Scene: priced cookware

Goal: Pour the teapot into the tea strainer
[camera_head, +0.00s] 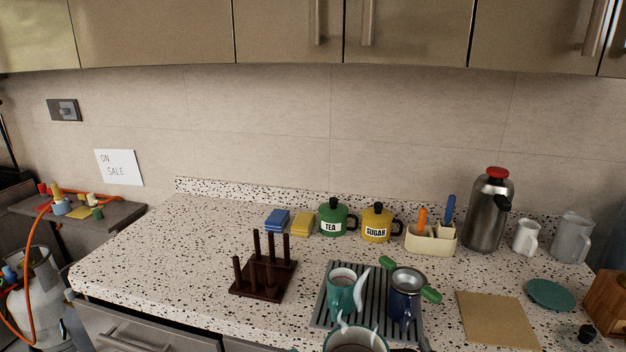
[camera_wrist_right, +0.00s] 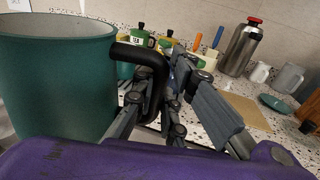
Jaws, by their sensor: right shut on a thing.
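The teapot (camera_wrist_right: 55,80) is a large teal vessel with a black handle (camera_wrist_right: 150,65), close up at the left of the right wrist view. My right gripper (camera_wrist_right: 165,95) is shut on that handle. A round steaming vessel (camera_head: 355,342), likely this teapot, is cut off by the bottom edge of the head view. The metal tea strainer (camera_head: 408,276) has green grips on two sides and rests on top of a dark blue mug (camera_head: 402,306). The teapot is in front of the strainer, apart from it. My left gripper is not in view.
A teal mug (camera_head: 341,292) stands left of the strainer on a ribbed drainer (camera_head: 320,312). A dark peg rack (camera_head: 263,278) is farther left. Tea and sugar pots, a cream caddy (camera_head: 430,240) and a steel flask (camera_head: 488,215) line the back. A tan board (camera_head: 497,320) lies right.

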